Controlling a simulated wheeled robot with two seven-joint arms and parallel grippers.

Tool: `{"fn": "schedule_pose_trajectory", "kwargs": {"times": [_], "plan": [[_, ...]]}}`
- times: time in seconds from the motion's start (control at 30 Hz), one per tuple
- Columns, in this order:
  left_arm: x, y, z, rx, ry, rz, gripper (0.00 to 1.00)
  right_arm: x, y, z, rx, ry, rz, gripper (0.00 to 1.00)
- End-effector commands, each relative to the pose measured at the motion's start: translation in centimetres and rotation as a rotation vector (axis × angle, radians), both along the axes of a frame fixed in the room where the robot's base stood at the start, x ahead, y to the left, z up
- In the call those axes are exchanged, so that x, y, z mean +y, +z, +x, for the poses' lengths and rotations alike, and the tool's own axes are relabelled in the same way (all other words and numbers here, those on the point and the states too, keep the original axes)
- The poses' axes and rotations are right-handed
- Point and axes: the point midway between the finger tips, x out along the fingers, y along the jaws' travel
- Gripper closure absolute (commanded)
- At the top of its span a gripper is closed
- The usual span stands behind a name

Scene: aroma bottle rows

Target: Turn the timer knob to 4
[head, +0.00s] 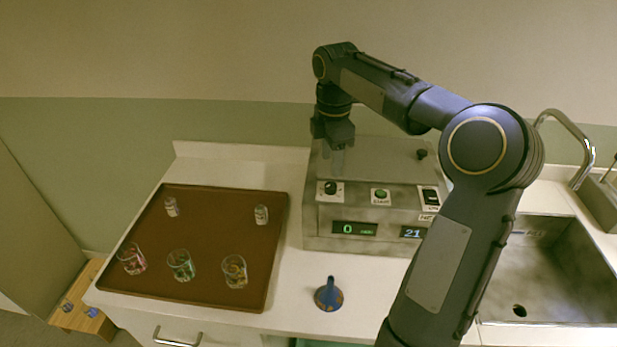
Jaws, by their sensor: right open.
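The machine (375,243) is a grey box on the counter with a sloped control panel. Its black timer knob (330,187) sits at the left of the panel, on a white plate. The green display (355,228) below it reads 0. My right gripper (336,170) is open and points down just above the knob, its fingers close to it. I cannot tell whether the fingers touch the knob. My left gripper is not in view.
A brown tray (205,292) at left holds glasses and small bottles. A sink (545,275) is at right.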

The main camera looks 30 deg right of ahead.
Motion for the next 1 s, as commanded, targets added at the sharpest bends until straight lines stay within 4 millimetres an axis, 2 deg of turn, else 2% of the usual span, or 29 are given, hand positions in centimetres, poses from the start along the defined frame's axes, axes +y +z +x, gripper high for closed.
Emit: {"fn": "schedule_pose_trajectory", "kwargs": {"times": [0.2,0.4,0.57,0.8,1.0], "plan": [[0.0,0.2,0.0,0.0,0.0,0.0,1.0,0.0,-3.5,-0.1,0.005,-0.001,0.001,0.51],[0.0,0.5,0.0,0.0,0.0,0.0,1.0,0.0,-6.1,-0.1,0.003,-0.002,0.001,0.51],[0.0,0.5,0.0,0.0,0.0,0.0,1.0,0.1,-7.0,-0.1,0.001,-0.001,0.001,0.51],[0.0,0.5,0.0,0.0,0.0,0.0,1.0,0.1,-7.1,-0.1,-0.001,-0.002,0.001,0.51],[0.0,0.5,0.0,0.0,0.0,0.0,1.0,0.1,-7.1,-0.1,-0.001,-0.003,0.001,0.78]]}}
